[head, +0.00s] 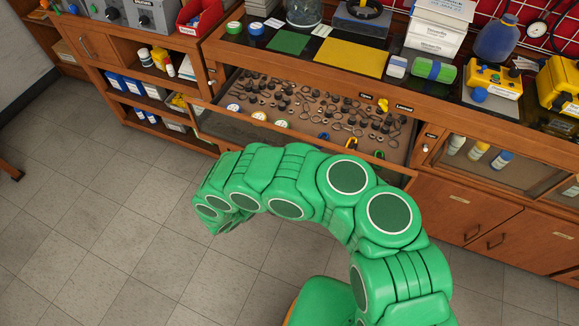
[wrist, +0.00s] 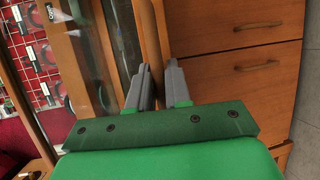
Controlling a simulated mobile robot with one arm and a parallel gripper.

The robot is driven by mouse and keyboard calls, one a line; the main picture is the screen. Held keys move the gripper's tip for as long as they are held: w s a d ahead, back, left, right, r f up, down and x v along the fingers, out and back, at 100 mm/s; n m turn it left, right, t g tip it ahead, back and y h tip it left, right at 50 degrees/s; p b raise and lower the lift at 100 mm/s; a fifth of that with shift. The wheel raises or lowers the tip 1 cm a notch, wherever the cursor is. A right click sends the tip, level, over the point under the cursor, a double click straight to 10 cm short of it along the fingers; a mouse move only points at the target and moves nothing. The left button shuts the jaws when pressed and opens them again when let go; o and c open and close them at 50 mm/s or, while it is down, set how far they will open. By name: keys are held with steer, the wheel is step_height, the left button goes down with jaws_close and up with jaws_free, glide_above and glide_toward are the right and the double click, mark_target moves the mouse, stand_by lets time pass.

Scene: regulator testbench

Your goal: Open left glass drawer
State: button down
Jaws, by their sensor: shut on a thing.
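The left glass drawer (head: 400,150) stands pulled out from the wooden bench in the head view, and its inside shows from above. Several small dark parts, rings and round-lidded jars lie in it. In the wrist view my gripper (wrist: 158,72) has one finger on each side of the thin wooden drawer front (wrist: 150,35) and is shut on its edge. Clear glass shows left of that edge. In the head view my green arm bends down in front of the drawer and hides my gripper and part of the drawer front.
The bench top holds a yellow mat (head: 352,57), a green mat (head: 288,42) and yellow devices (head: 493,80). Another glass-fronted compartment (head: 500,155) with bottles is on the right. Cabinet doors (head: 462,205) are below. The tiled floor (head: 110,220) at left is clear.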

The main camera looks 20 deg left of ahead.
steer(key=shift+s, duration=0.9)
steer(key=c, duration=1.1)
jaws_free()
steer(key=shift+c, duration=0.2)
steer(key=v, duration=0.7)
steer(key=shift+s+a, duration=0.15)
steer(key=shift+s, duration=0.15)
steer(key=shift+r, duration=0.1)
